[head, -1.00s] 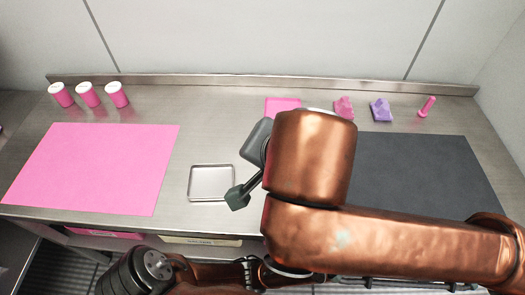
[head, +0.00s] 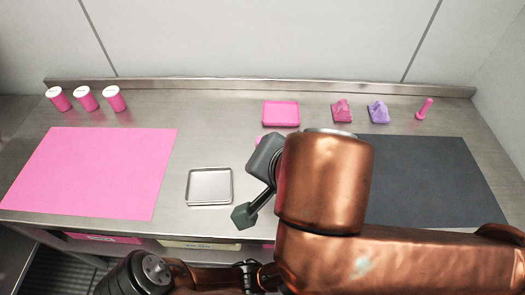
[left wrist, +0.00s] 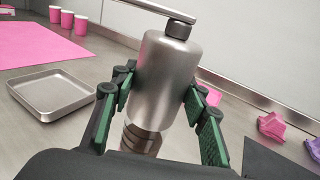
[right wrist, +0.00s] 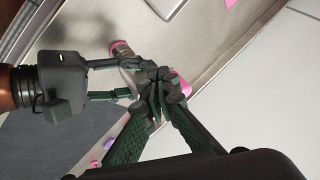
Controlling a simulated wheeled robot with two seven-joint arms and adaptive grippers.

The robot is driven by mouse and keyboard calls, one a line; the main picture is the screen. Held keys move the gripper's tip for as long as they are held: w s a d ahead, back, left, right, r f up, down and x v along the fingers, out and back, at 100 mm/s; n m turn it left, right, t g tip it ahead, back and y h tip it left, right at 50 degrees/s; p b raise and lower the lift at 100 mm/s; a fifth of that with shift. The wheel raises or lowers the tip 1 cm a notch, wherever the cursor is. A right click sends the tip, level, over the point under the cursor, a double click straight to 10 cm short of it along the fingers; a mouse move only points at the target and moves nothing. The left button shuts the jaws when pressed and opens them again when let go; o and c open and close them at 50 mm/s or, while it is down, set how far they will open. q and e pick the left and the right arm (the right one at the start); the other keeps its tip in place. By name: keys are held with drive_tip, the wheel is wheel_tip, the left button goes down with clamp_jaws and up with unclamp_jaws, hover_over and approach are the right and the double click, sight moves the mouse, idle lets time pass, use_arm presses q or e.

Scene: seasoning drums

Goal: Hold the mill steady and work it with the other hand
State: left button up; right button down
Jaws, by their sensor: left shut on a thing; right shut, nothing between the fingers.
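The mill (left wrist: 165,75) is a silver metal cylinder with a clear, brownish lower part and a crank arm (left wrist: 160,8) across its top. In the left wrist view it stands roughly upright between the green-padded fingers of my left gripper (left wrist: 160,95), which is shut on it. My right gripper (right wrist: 158,85) is shut and empty in the right wrist view, its fingertips close beside the left gripper's fingers and the mill. Whether it touches the mill or crank I cannot tell.
A silver tray (head: 209,187) lies between a pink mat (head: 95,170) and a dark mat (head: 430,180).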

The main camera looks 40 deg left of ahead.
use_arm(q)
drive_tip(key=shift+w, duration=0.1)
use_arm(e)
drive_tip(key=s+d+r, duration=0.1)
drive_tip(key=s+r, duration=0.5)
drive_tip(key=r, duration=0.2)
drive_tip(key=shift+s+d, duration=0.3)
drive_tip(key=shift+s, duration=0.05)
use_arm(q)
drive_tip(key=shift+d, duration=0.1)
drive_tip(key=o, duration=1.5)
drive_tip(key=shift+o, duration=0.2)
drive_tip(key=shift+d, duration=0.1)
